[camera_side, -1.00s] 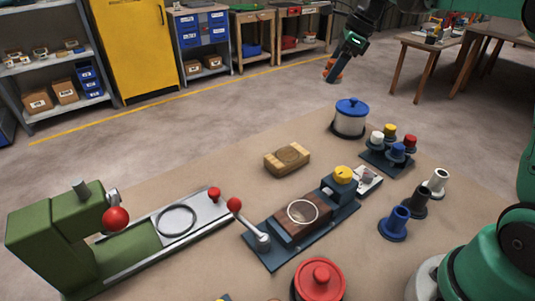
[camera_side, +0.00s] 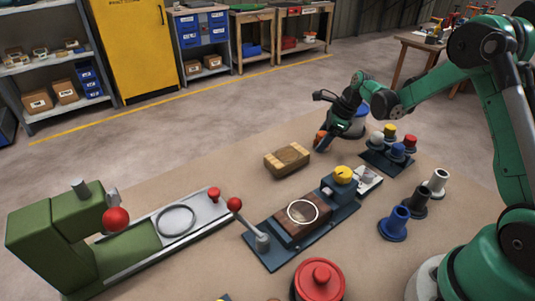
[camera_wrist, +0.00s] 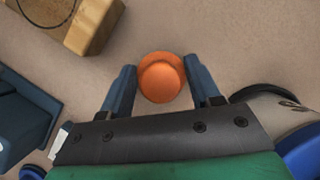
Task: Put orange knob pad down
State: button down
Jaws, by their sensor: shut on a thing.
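The orange knob pad (camera_side: 321,137) is low over the brown work surface, just behind and right of the wooden block (camera_side: 275,162). My gripper (camera_side: 326,143) is shut on it. In the wrist view the pad's round orange top (camera_wrist: 160,80) sits between the two blue fingers of my gripper (camera_wrist: 159,66). The pad's underside is hidden, and I cannot tell whether it touches the surface.
The blue-lidded pot, mostly hidden behind my gripper, is close on its right. A stand of coloured knobs (camera_side: 372,158) is further right. A blue fixture with a yellow knob (camera_side: 343,174) is in front. Bare surface (camera_side: 250,135) lies to the left.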

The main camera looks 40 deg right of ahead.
jog(key=shift+f, duration=0.2)
jog(key=shift+c, duration=0.9)
grip_release()
jog(key=shift+r, duration=0.1)
jog(key=v, duration=1.2)
jog(key=s+a+r+n+t+h, duration=0.1)
jog(key=s+a+n, duration=0.2)
jog(key=a+n, duration=0.2)
jog(key=s+a+r+n+t+h, duration=0.1)
jog(key=s+a+n, duration=0.2)
jog(key=n, duration=0.8)
jog(key=s+a+n+t+h, duration=0.1)
jog(key=s+a+n, duration=0.2)
jog(key=a+n, duration=0.4)
jog(key=shift+s+r+n, duration=0.35)
jog(key=shift+r+n, duration=0.05)
jog(key=shift+n, duration=0.4)
jog(key=shift+s+a+f+n+t, duration=0.15)
jog(key=shift+s+n, duration=0.05)
jog(key=shift+n, duration=0.4)
jog(key=shift+s+a+f+n+t, duration=0.15)
jog(key=shift+s+n, duration=0.05)
jog(key=shift+n, duration=0.4)
